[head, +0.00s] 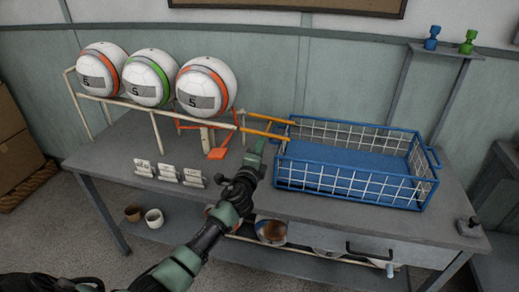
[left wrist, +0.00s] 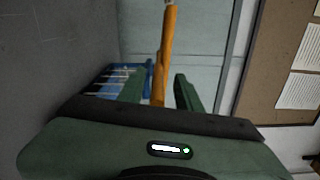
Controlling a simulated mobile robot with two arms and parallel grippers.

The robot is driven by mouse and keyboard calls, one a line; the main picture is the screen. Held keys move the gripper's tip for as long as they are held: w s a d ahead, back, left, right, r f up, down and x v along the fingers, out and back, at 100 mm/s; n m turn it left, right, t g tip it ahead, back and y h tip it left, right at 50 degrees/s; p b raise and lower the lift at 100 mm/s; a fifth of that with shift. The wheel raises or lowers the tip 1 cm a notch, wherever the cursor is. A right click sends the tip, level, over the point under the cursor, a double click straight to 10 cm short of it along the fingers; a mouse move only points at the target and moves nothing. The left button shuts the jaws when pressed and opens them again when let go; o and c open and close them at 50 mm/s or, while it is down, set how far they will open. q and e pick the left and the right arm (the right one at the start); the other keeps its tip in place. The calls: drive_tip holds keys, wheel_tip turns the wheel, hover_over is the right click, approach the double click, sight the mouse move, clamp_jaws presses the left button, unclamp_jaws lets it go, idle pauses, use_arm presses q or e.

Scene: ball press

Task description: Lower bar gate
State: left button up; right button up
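A ball rack (head: 130,106) with pale rails stands at the left of the table. Two orange bars reach from its right end toward the blue basket: a nearer bar (head: 263,133) and a farther bar (head: 268,118). My left gripper (head: 256,148) is just below the nearer bar, left of the basket. In the left wrist view an orange bar (left wrist: 169,45) rises between its green fingers, with gaps on both sides. The fingers are apart. I cannot tell how deep the bar sits between them. My right gripper is not in view.
Three striped balls, a left one (head: 102,68), a middle one (head: 148,77) and a right one (head: 206,85), sit on the rack. A blue wire basket (head: 350,184) stands on the right. An orange paddle (head: 217,153) and small white cards (head: 168,173) are near my left gripper.

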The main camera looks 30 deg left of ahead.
use_arm(q)
drive_tip(key=v, duration=0.7)
drive_tip(key=shift+s, duration=0.4)
drive_tip(key=shift+d, duration=0.1)
